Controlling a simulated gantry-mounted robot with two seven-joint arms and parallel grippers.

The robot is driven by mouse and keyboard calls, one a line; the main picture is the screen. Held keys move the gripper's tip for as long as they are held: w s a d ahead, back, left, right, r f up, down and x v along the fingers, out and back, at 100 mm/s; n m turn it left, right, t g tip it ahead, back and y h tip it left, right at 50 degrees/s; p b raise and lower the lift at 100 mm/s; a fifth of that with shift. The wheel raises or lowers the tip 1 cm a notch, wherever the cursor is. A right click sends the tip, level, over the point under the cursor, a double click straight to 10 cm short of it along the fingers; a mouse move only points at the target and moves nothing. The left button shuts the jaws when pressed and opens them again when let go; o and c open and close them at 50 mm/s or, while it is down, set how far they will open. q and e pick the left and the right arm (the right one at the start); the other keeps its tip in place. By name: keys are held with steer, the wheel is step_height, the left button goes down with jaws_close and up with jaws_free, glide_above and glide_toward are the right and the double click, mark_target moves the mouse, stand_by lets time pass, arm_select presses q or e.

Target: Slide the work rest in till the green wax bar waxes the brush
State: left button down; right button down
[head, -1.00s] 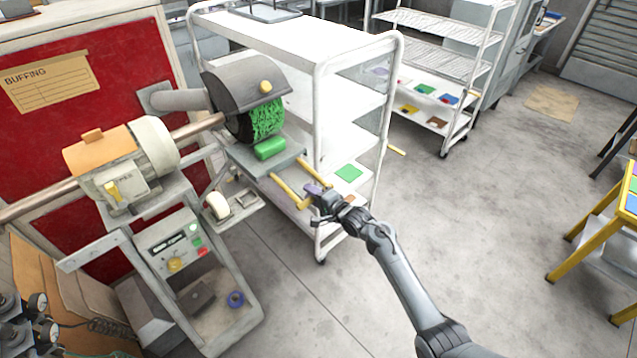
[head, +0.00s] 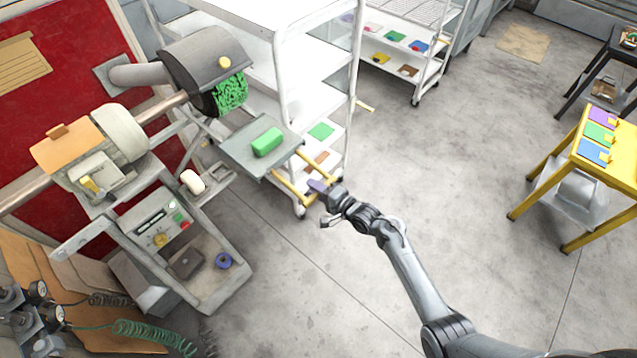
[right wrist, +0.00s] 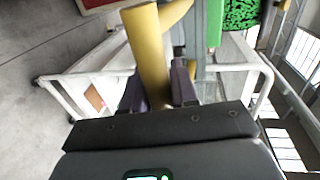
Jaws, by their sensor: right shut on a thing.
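The green wax bar (head: 267,142) lies on the grey plate of the work rest (head: 240,152). The brush (head: 231,92), with green bristles, sits under a dark hood to the upper left of the bar. A clear gap shows between bar and brush. Yellow handle bars (head: 290,190) stick out from the plate's near right side. My right gripper (head: 322,188) is at their outer end. In the right wrist view a yellow bar (right wrist: 146,50) runs between my purple-grey fingers, with the wax bar (right wrist: 215,22) and brush (right wrist: 243,14) beyond. My left gripper is out of view.
A white shelf cart (head: 285,100) stands right behind the work rest. The buffing machine's motor (head: 122,130) and control panel (head: 165,225) are at left. A yellow table (head: 575,150) is at far right. The floor between is clear.

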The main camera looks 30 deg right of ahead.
steer(key=c, duration=1)
jaws_free()
steer(key=shift+o, duration=0.2)
steer(key=shift+s+d, duration=0.2)
steer(key=shift+s, duration=0.25)
steer(key=v, duration=0.9)
steer(key=shift+s+d+r+p, duration=0.15)
steer(key=shift+s+d+p, duration=0.05)
steer(key=shift+s+p, duration=0.2)
